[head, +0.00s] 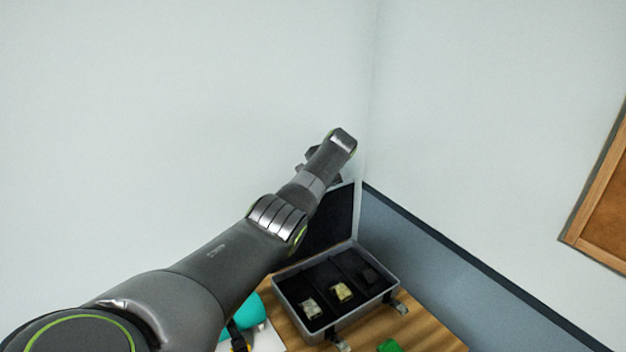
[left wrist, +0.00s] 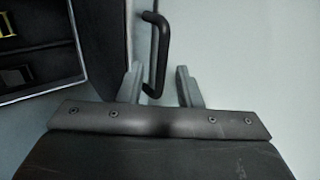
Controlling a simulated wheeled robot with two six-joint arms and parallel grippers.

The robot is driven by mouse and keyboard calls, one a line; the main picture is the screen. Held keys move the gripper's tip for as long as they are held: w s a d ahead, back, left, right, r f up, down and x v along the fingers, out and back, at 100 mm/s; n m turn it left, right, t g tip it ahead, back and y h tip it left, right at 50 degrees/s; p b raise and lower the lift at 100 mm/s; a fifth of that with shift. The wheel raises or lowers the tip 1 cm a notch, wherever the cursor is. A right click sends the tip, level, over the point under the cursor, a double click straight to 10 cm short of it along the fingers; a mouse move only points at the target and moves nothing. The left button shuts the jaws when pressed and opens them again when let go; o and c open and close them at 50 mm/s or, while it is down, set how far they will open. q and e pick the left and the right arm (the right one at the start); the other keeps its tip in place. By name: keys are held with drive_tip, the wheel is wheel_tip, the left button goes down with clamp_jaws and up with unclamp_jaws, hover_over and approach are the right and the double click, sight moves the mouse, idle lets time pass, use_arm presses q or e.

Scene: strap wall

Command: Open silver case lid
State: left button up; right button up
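The silver case (head: 335,322) sits on the wooden table with its lid (head: 331,223) raised, its dark inner face showing. The lid stands steeply at the back of the case, partly covered by my left arm. In the left wrist view, the lid's dark panel (left wrist: 103,45) is beside my left gripper (left wrist: 160,70). A black bar handle (left wrist: 164,40) reaches down to the gripper, its lower end between the two spread fingers, nearer the left one. The fingers are apart and not clamped on it. In the head view the fingers are mostly hidden by my wrist. My right gripper is out of view.
Several small pale blocks (head: 341,291) lie in the case's dark compartments. A green object (head: 389,345) and a teal object (head: 250,311) are on the table. Walls meet in a corner close behind the lid. A corkboard (head: 605,215) hangs at right.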

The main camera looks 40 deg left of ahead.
use_arm(q)
drive_tip(key=b+v, duration=0.5)
drive_tip(key=v, duration=1.2)
drive_tip(key=shift+r+b, duration=0.15)
drive_tip(key=shift+b, duration=0.25)
drive_tip(key=shift+d, duration=0.1)
